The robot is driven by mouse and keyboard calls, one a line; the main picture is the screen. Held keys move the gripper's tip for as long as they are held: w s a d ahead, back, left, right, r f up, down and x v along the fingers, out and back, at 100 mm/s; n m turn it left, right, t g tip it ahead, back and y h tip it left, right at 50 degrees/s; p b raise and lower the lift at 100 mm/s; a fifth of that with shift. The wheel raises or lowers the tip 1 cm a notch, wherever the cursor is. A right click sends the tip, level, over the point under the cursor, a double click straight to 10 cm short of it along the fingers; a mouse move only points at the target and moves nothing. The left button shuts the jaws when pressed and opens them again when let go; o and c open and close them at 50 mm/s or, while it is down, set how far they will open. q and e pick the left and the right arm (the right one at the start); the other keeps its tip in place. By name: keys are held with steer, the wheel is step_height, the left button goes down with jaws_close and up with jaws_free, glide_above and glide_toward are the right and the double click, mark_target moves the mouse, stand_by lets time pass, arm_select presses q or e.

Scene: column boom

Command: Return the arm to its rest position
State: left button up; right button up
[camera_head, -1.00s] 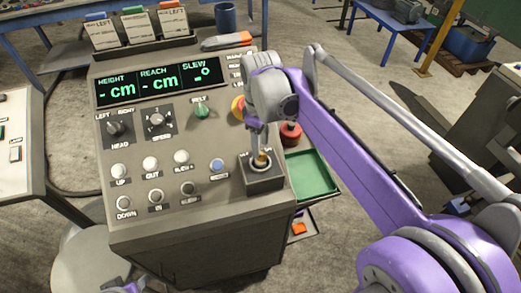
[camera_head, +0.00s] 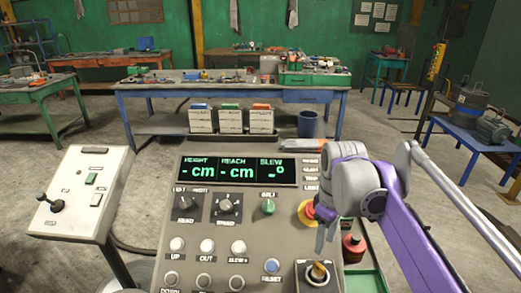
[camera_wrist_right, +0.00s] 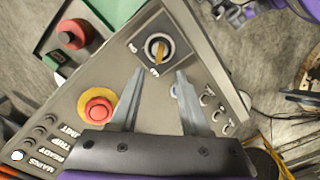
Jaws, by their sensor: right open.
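My right gripper (camera_head: 323,236) is open and empty above the right part of the console (camera_head: 225,262), in front of the red emergency button (camera_head: 309,212) with its yellow ring. The key switch (camera_head: 317,272) with a brass-coloured key is below it in the head view. In the right wrist view the two grey fingers (camera_wrist_right: 159,73) are spread wide, with the key switch (camera_wrist_right: 158,49) just beyond their tips and apart from them. The emergency button (camera_wrist_right: 97,110) lies left of the fingers there. My left gripper is not in view.
A second red knob (camera_head: 354,248) and a green tray (camera_head: 364,282) sit at the console's right side. A white control box (camera_head: 82,195) with a joystick stands at left. A blue workbench (camera_head: 232,95) stands further back.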

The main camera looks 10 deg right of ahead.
steer(key=s+a+f+m+t, duration=0.2)
steer(key=s+a+f+m, duration=0.1)
steer(key=s+f, duration=0.4)
steer(key=s+a+f+m+t, duration=0.3)
steer(key=s+f, duration=0.4)
steer(key=f, duration=0.3)
steer(key=shift+a+f, duration=0.2)
steer(key=shift+a, duration=0.05)
